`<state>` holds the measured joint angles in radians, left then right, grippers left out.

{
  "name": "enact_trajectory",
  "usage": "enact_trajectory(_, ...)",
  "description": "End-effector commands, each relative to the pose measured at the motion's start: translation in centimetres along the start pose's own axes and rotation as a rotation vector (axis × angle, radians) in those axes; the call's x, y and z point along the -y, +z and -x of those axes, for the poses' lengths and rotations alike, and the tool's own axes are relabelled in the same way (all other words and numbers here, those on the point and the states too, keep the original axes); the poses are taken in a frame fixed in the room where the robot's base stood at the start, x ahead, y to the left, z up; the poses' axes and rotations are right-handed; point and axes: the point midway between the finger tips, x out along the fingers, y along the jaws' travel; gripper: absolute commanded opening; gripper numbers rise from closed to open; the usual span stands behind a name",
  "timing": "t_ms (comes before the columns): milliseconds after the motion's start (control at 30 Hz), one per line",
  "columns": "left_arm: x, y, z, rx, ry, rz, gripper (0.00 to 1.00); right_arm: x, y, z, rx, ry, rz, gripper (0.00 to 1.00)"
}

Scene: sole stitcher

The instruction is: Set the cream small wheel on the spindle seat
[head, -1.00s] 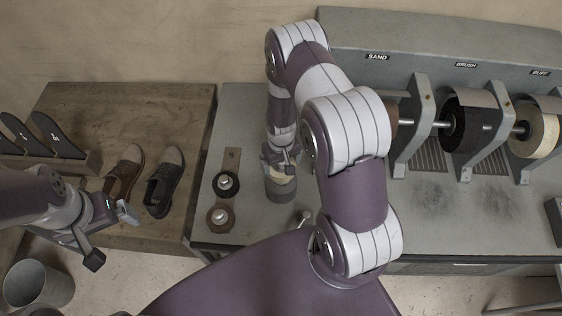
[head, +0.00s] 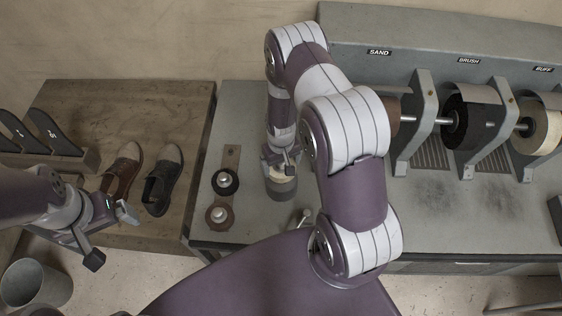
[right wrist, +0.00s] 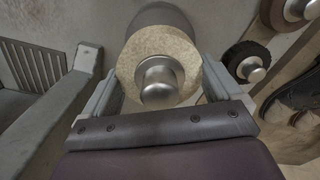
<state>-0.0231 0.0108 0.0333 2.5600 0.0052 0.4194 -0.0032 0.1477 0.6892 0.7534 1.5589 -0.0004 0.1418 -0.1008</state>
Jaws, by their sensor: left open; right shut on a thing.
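The cream small wheel (right wrist: 131,68) has a shiny metal hub and sits between the fingers of my right gripper (right wrist: 160,82), which is shut on it. In the head view the wheel (head: 277,173) shows as a pale patch under my right gripper (head: 281,160), over a grey round base (head: 282,190) that looks like the spindle seat. The base also shows behind the wheel in the right wrist view (right wrist: 165,16). I cannot tell whether wheel and base touch. My left gripper (head: 110,236) is open and empty at the left, near the wooden bench's front edge.
A black wheel (head: 225,182) and a brown wheel (head: 219,215) sit on a strip (head: 231,158) left of the base. The grinding machine (head: 425,115) stands to the right. Shoes (head: 163,180) lie on the wooden bench (head: 150,105). A bin (head: 37,285) stands below.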

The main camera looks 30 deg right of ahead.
Motion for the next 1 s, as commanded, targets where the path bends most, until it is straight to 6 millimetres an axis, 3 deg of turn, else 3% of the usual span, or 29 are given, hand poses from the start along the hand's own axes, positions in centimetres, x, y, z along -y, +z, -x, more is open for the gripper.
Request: enact_trajectory(1000,0.00,0.11,-0.95,0.000,0.000,0.000,1.00,-0.02,-0.28,-1.03,-0.009,0.001,0.000,0.53)
